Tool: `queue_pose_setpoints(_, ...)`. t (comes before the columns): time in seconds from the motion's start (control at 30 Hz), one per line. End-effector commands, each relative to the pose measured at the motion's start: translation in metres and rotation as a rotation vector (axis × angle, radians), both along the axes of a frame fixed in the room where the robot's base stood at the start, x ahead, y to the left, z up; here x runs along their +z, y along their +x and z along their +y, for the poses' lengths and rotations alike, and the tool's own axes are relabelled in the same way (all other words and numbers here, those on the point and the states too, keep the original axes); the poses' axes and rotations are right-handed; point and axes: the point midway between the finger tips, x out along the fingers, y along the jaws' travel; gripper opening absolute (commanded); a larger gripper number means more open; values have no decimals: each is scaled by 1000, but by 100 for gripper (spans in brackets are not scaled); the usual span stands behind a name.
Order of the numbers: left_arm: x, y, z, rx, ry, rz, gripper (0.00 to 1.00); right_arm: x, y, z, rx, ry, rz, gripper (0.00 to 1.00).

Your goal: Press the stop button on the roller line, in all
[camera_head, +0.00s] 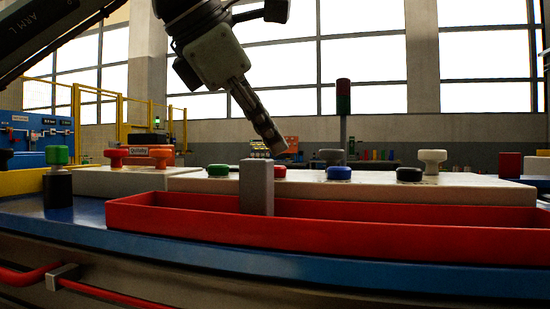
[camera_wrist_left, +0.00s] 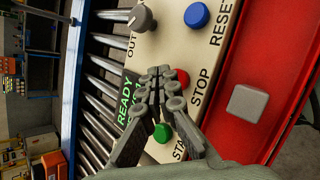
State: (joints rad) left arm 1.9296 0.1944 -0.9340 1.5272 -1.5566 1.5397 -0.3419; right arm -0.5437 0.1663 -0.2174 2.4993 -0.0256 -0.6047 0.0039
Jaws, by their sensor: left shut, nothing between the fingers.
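The control panel (camera_wrist_left: 158,45) is a pale box on the roller line, with printed labels beside its buttons. The red button (camera_wrist_left: 183,77) next to the word STOP is partly hidden behind my left gripper's fingers in the wrist view. In the head view the red button (camera_head: 280,172) shows just right of a grey block. My left gripper (camera_head: 278,149) is shut and empty, pointing down above the red button with a small gap in the head view. Its fingers (camera_wrist_left: 162,84) also show in the wrist view. My right gripper is not in view.
A green button (camera_wrist_left: 162,132) and a blue button (camera_wrist_left: 196,15) flank the red one; a grey knob (camera_wrist_left: 140,18) is near. A red tray (camera_head: 400,232) holding an upright grey block (camera_head: 256,187) lies in front.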

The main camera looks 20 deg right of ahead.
Motion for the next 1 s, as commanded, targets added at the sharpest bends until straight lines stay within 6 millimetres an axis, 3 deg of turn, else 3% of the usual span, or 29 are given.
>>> queue_pose_setpoints(0.27, 1, 0, 0, 1, 0, -1, 0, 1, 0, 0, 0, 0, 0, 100)
queue_pose_setpoints(0.8, 50, 0, 0, 1, 0, -1, 0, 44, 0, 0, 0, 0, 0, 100)
queue_pose_setpoints(1.0, 49, 0, 0, 1, 0, -1, 0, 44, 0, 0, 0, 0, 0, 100)
